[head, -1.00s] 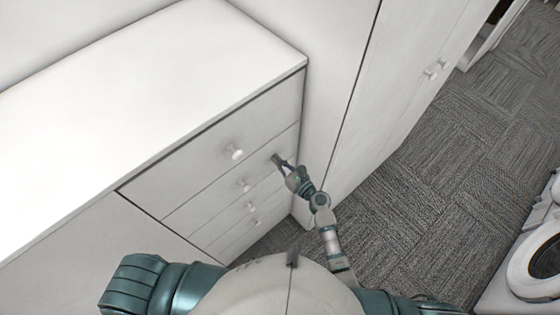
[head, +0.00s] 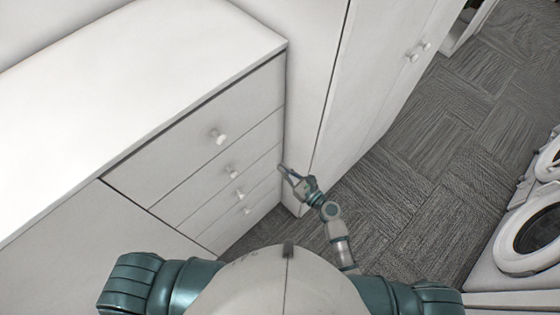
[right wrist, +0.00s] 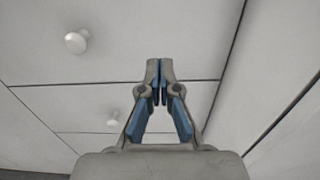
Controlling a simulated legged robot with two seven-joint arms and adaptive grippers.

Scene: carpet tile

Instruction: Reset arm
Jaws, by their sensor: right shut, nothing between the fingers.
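My right gripper (head: 284,171) is shut and empty in the head view, beside the right edge of the drawer unit (head: 190,155). In the right wrist view its fingertips (right wrist: 160,68) meet in front of the white drawer fronts, with nothing between them. The drawers look closed. Round white knobs run down their fronts, the top knob (head: 218,136) being the largest in view. A knob (right wrist: 76,42) also shows left of the fingers in the right wrist view. My left gripper is not in view.
A tall white cabinet (head: 365,80) with two knobs stands right of the drawer unit. White front-loading machines with round doors (head: 530,235) stand at the right edge. Bare grey carpet (head: 430,165) lies between them. The white countertop (head: 130,75) is clear.

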